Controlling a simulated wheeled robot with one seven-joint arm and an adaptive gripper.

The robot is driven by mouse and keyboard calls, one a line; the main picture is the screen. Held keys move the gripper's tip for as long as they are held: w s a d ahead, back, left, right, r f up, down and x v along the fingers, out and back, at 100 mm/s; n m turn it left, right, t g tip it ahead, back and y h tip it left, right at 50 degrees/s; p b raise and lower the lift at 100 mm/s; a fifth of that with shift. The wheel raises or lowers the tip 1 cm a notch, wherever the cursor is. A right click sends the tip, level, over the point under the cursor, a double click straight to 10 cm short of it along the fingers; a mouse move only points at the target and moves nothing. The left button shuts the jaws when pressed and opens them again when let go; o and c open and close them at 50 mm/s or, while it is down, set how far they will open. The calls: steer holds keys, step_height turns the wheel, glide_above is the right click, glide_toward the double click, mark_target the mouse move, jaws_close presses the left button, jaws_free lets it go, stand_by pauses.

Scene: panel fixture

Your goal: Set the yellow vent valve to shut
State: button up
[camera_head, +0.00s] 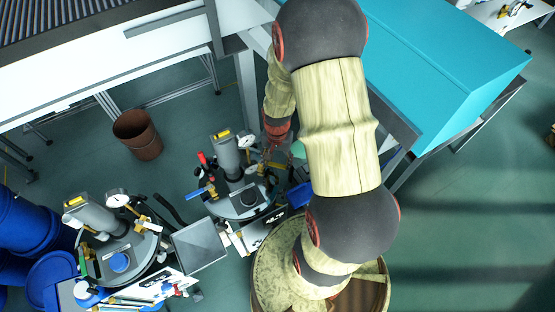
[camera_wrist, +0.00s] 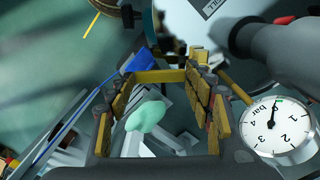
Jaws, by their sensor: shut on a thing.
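In the wrist view a yellow bar (camera_wrist: 160,76), which looks like the handle of the yellow vent valve, lies across between my fingertips. My gripper (camera_wrist: 161,82) is shut on it, with yellow-padded fingers at either side. I cannot tell the valve's setting from this view. In the head view my gripper (camera_head: 274,150) reaches down at the right of the middle vessel (camera_head: 238,203). The valve handle cannot be made out there, close to my arm.
A pressure gauge (camera_wrist: 281,129) and a thick dark cylinder (camera_wrist: 275,50) stand close at the right of my fingers. A pale green piece (camera_wrist: 145,116) shows between them. A second vessel (camera_head: 120,255) stands at left. A brown bin (camera_head: 138,135) stands on the floor behind.

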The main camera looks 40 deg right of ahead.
mark_target(277, 166)
steer(key=shift+s+a+f, duration=0.25)
steer(key=shift+s+f, duration=0.05)
steer(key=shift+s, duration=0.1)
steer(key=o, duration=1.3)
steer(key=shift+c, duration=0.2)
steer(key=o, duration=0.4)
steer(key=shift+w+r, duration=0.1)
steer(key=shift+w, duration=0.05)
steer(key=shift+d, duration=0.1)
steer(key=shift+w+r, duration=0.1)
steer(key=shift+w, duration=0.05)
steer(key=shift+d+r, duration=0.1)
steer(key=shift+r, duration=0.1)
step_height(277, 166, up, 12)
steer(key=shift+f, duration=0.25)
